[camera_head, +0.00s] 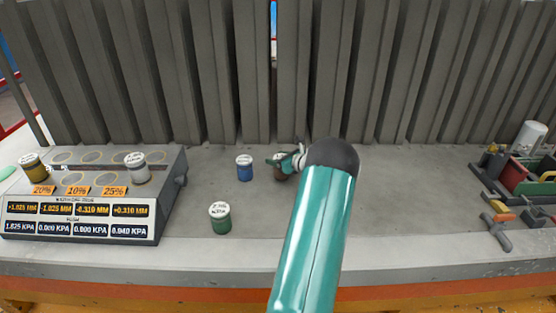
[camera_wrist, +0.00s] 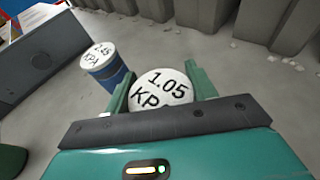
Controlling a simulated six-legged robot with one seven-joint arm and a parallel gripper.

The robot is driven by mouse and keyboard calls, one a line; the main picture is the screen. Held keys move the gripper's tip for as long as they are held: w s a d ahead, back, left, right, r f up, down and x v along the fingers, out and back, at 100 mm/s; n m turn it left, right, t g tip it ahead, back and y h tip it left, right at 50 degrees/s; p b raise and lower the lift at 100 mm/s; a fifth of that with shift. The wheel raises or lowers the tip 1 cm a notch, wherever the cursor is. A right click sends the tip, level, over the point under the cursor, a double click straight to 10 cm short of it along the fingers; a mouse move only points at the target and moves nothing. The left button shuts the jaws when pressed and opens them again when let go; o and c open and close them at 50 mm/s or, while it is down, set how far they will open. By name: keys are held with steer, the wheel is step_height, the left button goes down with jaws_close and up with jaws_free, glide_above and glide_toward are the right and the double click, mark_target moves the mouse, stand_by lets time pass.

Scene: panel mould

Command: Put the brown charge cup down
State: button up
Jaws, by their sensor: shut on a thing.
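My gripper (camera_head: 288,163) is shut on the brown charge cup (camera_head: 280,173), toward the back of the grey ledge. In the wrist view the cup's white lid (camera_wrist: 161,88), marked "1.05 KP", sits between the two green fingers of my gripper (camera_wrist: 160,92). The cup's side is hidden there by the gripper. The cup looks about upright. It is at or close to the ledge surface; I cannot tell whether its base touches.
A blue cup (camera_head: 245,170) stands just left of the held cup, and a green cup (camera_head: 220,219) stands nearer the front. A grey readout stand (camera_head: 172,190) at left holds an olive cup (camera_head: 33,166) and a grey cup (camera_head: 138,169). Tools (camera_head: 497,232) lie far right. The ledge (camera_head: 410,195) between is clear.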

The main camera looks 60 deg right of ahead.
steer(key=shift+f, duration=0.15)
steer(key=o, duration=1.3)
steer(key=shift+f, duration=0.2)
steer(key=shift+c, duration=0.2)
steer(key=shift+r, duration=0.1)
